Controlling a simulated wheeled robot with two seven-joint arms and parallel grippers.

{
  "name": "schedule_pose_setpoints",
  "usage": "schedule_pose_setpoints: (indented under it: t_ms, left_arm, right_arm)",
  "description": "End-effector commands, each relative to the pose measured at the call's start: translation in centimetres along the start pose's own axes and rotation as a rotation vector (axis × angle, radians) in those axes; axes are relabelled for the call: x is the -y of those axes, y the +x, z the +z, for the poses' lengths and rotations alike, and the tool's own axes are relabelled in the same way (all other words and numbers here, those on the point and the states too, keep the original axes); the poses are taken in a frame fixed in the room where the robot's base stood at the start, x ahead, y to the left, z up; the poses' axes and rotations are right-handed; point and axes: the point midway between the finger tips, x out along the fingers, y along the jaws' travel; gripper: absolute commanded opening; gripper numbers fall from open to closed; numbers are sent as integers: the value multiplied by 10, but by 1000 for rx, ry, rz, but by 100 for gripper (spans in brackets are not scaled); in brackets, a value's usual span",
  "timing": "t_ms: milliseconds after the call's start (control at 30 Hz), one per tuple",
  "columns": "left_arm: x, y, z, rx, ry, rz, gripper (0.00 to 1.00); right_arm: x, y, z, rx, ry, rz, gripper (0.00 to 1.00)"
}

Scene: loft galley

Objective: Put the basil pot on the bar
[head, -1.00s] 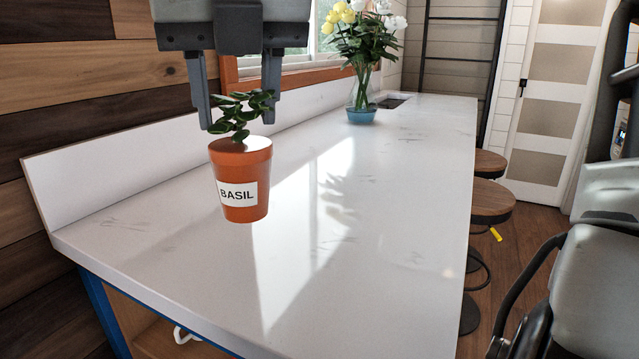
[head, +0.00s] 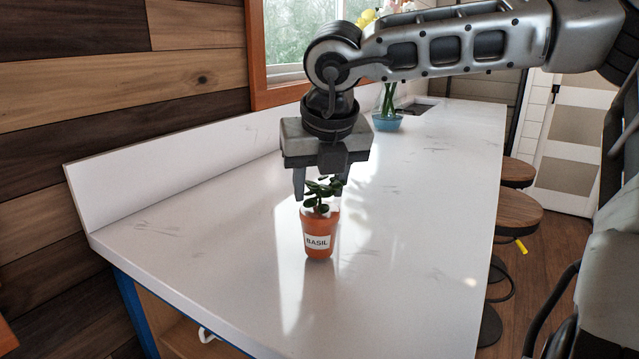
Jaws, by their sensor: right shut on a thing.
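The basil pot (head: 319,240) is a small terracotta pot with a white "BASIL" label and a green plant. It is upright over the near part of the white bar (head: 230,225). Its base looks at or very close to the bar top; I cannot tell if it touches. My right gripper (head: 319,194) points down from above, its fingers on either side of the plant. It is shut on the basil pot, though the exact contact is partly hidden by the leaves. My left gripper is not in view.
A vase of flowers in a blue-based glass (head: 388,122) stands at the bar's far end, partly hidden by my right arm. A low white upstand (head: 180,165) runs along the left edge. Stools (head: 505,212) stand at the right. The bar around the pot is clear.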

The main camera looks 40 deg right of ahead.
Motion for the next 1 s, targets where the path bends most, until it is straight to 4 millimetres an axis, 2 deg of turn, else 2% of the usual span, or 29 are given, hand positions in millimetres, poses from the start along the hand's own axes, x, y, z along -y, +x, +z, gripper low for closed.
schedule_pose_setpoints:
  t_ms: [100,467,500,533,567,833,933,1000]
  left_arm:
    - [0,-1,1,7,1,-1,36]
    - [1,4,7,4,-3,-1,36]
    - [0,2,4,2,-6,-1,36]
    - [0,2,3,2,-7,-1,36]
    - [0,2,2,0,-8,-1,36]
    - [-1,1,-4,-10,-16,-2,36]
    - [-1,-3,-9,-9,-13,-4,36]
    - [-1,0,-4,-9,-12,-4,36]
  right_arm:
    - [0,7,-3,2,1,2,0]
    - [0,13,-5,4,2,1,0]
    - [0,11,-4,2,2,1,54]
    - [0,11,-4,2,2,1,62]
    - [0,11,-4,2,2,1,65]
    - [0,10,-4,1,2,1,65]
    - [0,5,-2,1,2,1,65]
    - [-1,-2,-2,6,3,2,65]
